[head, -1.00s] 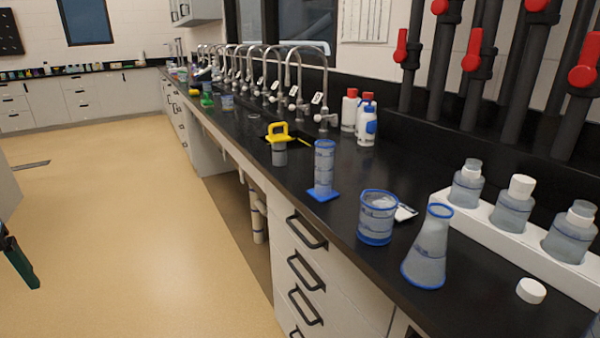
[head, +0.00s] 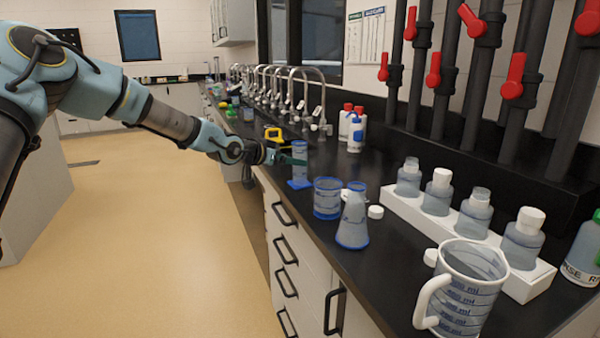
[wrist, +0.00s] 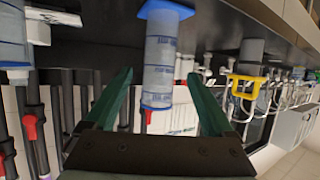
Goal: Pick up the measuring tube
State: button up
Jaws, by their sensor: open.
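The measuring tube (head: 300,168) is a clear cylinder with a blue foot, standing upright on the black counter near its front edge. In the wrist view the tube (wrist: 158,62) appears upside down, with its foot at the top and its blue rim lower down. My gripper (head: 289,157) is beside the tube at its upper part, reaching in from the left. In the wrist view my gripper (wrist: 160,76) is open, with one green finger on each side of the tube and visible gaps to both. How deep the tube sits between the fingers is hard to tell.
A blue-rimmed beaker (head: 327,200) and a conical flask (head: 353,222) stand nearer on the counter. A yellow-handled item (head: 273,135) is just behind my gripper. A white rack of bottles (head: 405,208) and a white-handled jug (head: 470,290) are at right.

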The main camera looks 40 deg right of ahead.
jog(key=x, duration=0.2)
jog(key=shift+d+f, duration=0.15)
jog(key=shift+d, duration=0.15)
jog(key=p+x, duration=0.2)
jog(key=x, duration=0.2)
jog(key=shift+d+p, duration=0.15)
jog(key=shift+p, duration=0.2)
jog(key=shift+d+f, duration=0.15)
jog(key=shift+d, duration=0.3)
jog(key=shift+c, duration=0.3)
grip_shut()
